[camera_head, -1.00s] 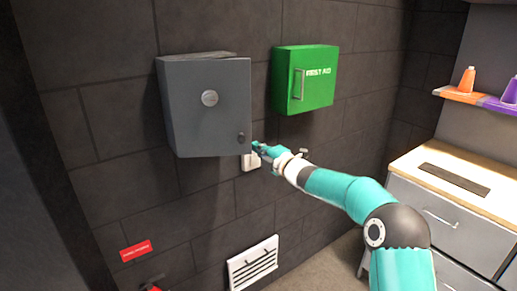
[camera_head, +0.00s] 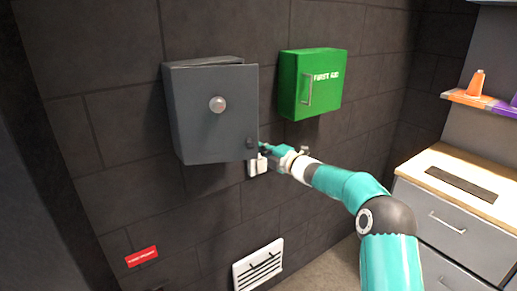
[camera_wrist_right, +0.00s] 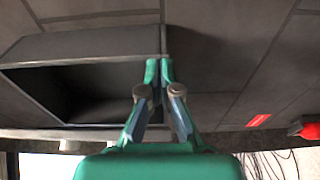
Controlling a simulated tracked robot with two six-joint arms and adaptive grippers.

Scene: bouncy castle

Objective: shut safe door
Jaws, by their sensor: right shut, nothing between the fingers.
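The grey safe (camera_head: 215,110) is fixed to the dark wall, with a round dial and a small dark knob on its door. Its door stands ajar. In the right wrist view the safe (camera_wrist_right: 100,38) shows a dark open gap. My right gripper (camera_head: 264,150) is shut and empty at the lower right edge of the safe door. In the right wrist view its closed fingertips (camera_wrist_right: 158,68) overlap the safe's edge; I cannot tell whether they touch it. My left gripper is not in view.
A green first aid box (camera_head: 312,83) hangs right of the safe. A white switch or socket (camera_head: 258,167) sits below the gripper, and a white vent (camera_head: 258,265) is lower down. A wood-topped drawer unit (camera_head: 450,205) stands at the right.

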